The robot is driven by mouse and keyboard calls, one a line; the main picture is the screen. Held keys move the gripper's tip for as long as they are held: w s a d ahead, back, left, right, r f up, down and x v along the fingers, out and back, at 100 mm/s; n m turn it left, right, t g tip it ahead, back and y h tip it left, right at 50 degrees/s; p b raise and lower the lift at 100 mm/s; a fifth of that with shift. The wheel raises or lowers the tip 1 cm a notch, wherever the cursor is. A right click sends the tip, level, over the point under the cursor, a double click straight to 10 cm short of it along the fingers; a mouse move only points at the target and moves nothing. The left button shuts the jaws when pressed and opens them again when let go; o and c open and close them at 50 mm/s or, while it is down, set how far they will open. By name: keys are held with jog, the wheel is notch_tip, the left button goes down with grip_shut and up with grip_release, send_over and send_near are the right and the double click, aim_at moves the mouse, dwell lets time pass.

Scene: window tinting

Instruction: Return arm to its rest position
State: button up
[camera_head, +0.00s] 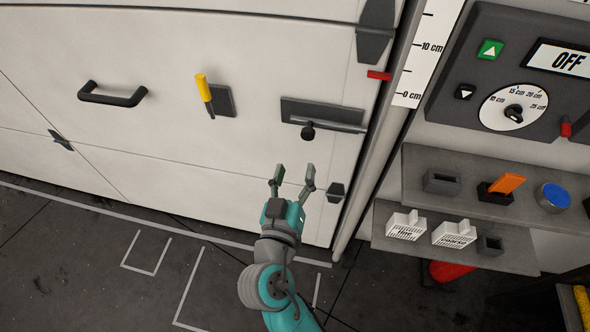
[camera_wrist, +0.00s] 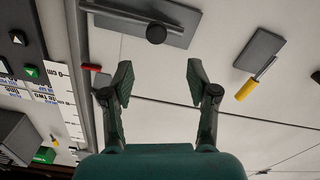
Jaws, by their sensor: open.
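My gripper (camera_head: 294,174) is open and empty, held out in front of the white door panel at the lower centre of the head view. In the wrist view its two fingers (camera_wrist: 158,85) stand wide apart with only the white panel behind them. In the head view a dark latch with a round knob (camera_head: 307,131) sits on the panel just above my fingertips. It shows at the top of the wrist view (camera_wrist: 156,33). My teal arm reaches up from the bottom of the head view.
A yellow-handled lever (camera_head: 202,88) and a black handle (camera_head: 112,94) are on the white panel (camera_head: 200,150). To the right are grey shelves (camera_head: 470,170) with an orange tool (camera_head: 508,183) and a blue disc (camera_head: 553,196), below a control box reading OFF (camera_head: 568,61). Marked dark floor lies left.

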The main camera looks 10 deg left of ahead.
dwell(0.3)
jog(key=s+d+f+n+g+y, duration=0.3)
jog(key=s+d+f, duration=1)
jog(key=d+f, duration=0.2)
jog(key=s+d+r+m, duration=0.1)
jog(key=s+d+m, duration=0.1)
jog(key=s, duration=0.5)
jog(key=s+d+r+m+h, duration=0.1)
jog(key=s+d+r+m, duration=0.1)
jog(key=s+d, duration=0.2)
jog(key=s+d+r+m, duration=0.1)
jog(key=s+d+r, duration=0.1)
jog(key=s, duration=0.8)
jog(key=shift+d+r+m+h, duration=0.25)
jog(key=shift+d+m+h, duration=0.15)
